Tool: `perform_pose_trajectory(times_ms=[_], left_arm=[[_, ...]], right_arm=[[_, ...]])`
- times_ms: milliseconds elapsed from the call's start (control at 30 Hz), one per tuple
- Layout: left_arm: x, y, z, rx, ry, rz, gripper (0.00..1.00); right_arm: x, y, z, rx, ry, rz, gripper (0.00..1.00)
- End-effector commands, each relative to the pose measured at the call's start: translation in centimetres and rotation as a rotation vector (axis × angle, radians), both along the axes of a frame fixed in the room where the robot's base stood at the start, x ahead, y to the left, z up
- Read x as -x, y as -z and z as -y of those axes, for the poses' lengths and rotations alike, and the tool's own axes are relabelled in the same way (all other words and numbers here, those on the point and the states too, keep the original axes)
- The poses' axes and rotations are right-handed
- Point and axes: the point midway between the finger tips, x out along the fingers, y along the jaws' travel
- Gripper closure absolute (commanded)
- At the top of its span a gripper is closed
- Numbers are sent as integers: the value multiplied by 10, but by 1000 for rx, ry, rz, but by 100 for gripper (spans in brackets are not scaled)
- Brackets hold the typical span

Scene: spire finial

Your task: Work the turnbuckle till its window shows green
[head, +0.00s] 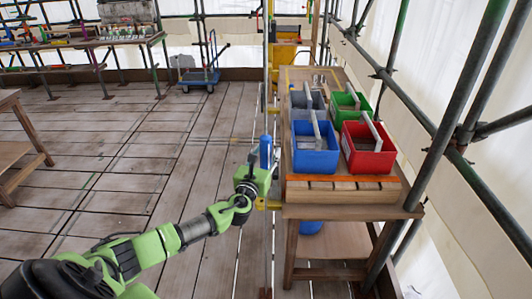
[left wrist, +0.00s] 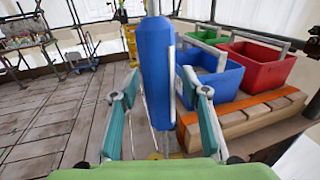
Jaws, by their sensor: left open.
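The turnbuckle (head: 265,150) is a blue upright body on a thin vertical rod, left of the wooden bench. In the left wrist view the blue turnbuckle (left wrist: 154,70) stands upright in the middle, with a pale strip along its right side. No green window shows on the faces I see. My left gripper (head: 263,166) is at the turnbuckle's lower part. In the left wrist view its open fingers (left wrist: 160,78) stand on either side of the blue body, with gaps visible; I cannot tell how deep it sits between them. My right gripper is out of view.
The bench (head: 350,212) on the right holds a blue crate (head: 315,160), a red crate (head: 368,160), a green crate (head: 348,105) and a wooden block (head: 340,190). Scaffold poles (head: 455,120) stand at the right. A blue trolley (head: 200,77) is far back.

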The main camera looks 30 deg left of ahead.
Motion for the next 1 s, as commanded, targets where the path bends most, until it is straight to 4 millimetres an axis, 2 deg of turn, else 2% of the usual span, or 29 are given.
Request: perform_pose_trajectory(times_ms=[267, 300, 433, 767, 1000], left_arm=[[-2, 0, 0, 1, 0, 0, 58], [-2, 0, 0, 1, 0, 0, 63], [-1, 0, 0, 1, 0, 0, 97], [-1, -1, 0, 3, -22, 2, 97], [-2, -1, 1, 6, -134, 1, 97]], right_arm=[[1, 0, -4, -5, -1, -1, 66], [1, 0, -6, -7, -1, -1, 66], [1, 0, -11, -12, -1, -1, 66], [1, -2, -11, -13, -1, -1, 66], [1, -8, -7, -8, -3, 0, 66]])
